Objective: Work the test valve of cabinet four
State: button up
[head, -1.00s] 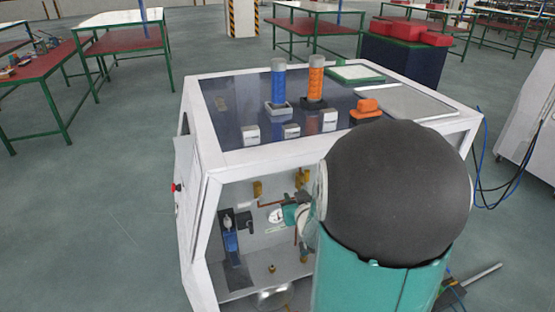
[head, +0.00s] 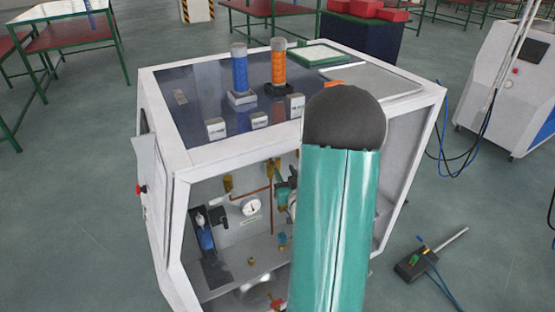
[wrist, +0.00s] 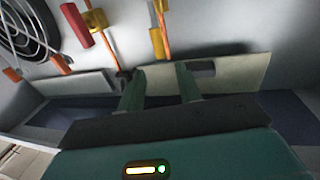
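The open-fronted white cabinet (head: 165,165) stands before me, with a round gauge (head: 251,208), copper pipes and small fittings inside. No cabinet number is readable. A small red-handled part (head: 276,303) shows low inside, partly behind my teal arm. In the wrist view, a red handle (wrist: 75,24) and a yellow fitting (wrist: 96,18) are on orange pipes, beyond my gripper. I cannot tell which part is the test valve. My gripper (wrist: 159,82) shows two fingers spread apart, with nothing seen held between them. In the head view my arm blocks much of the cabinet's right side.
A blue column (head: 240,72) and an orange column (head: 278,66) stand on the cabinet top. A fan grille (wrist: 28,28) is at the wrist view's upper left. A dark box with a rod (head: 418,262) and cable lies on the floor at right. Another white cabinet (head: 510,75) stands behind it.

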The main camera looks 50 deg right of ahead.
aim_at(279, 161)
jog(key=x, duration=0.7)
jog(key=shift+w+f, duration=0.1)
jog(key=shift+w, duration=0.15)
grip_shut()
